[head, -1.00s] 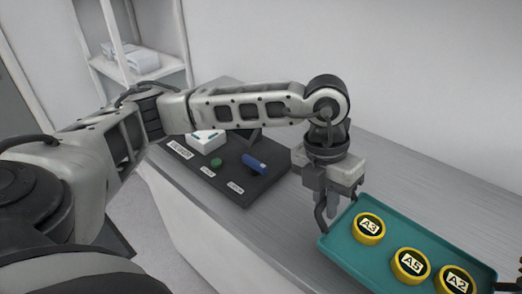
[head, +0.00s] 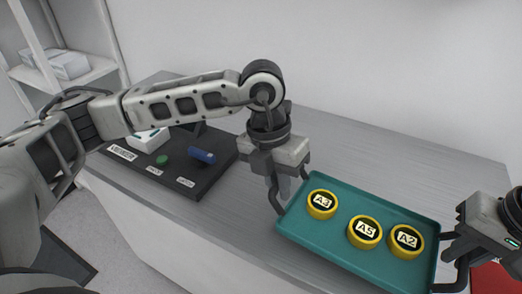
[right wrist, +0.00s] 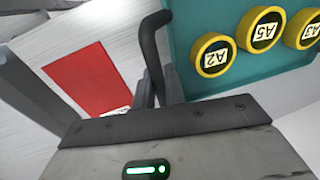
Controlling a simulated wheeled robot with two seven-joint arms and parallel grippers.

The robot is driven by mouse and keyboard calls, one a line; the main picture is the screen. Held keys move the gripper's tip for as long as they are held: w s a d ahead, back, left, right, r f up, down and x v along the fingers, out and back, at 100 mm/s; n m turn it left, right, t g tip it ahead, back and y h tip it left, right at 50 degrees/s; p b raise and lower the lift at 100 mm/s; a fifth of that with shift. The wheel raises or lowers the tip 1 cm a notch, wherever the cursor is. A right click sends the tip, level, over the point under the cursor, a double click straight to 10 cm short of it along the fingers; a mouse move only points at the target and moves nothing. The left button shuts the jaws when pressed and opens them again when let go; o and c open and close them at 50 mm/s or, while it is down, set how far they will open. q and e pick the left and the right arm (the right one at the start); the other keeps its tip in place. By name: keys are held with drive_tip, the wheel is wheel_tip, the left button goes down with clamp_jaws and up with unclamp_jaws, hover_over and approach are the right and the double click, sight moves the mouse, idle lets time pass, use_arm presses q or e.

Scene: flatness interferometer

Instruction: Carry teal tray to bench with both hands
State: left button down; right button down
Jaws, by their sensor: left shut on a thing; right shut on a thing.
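The teal tray (head: 330,240) is in the lower right of the head view, over the grey bench (head: 400,150). I cannot tell whether it touches the bench top. Three yellow-rimmed round pieces sit in it, labelled A3 (head: 322,204), A5 (head: 365,232) and A2 (head: 407,241). My left gripper (head: 278,192) is shut on the tray's dark handle at its left end. My right gripper (head: 460,250) is shut on the handle at the right end. The right wrist view shows that handle (right wrist: 152,50) between the fingers, beside the tray (right wrist: 185,55).
A black panel (head: 205,185) with a white box (head: 148,140), a green button (head: 162,160) and a blue part (head: 202,156) lies on the bench's left side. A red patch (head: 492,278) is at lower right. The bench behind the tray is clear.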

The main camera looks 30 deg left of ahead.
use_arm(q)
drive_tip(key=shift+f, duration=0.15)
use_arm(e)
drive_tip(key=shift+f, duration=0.15)
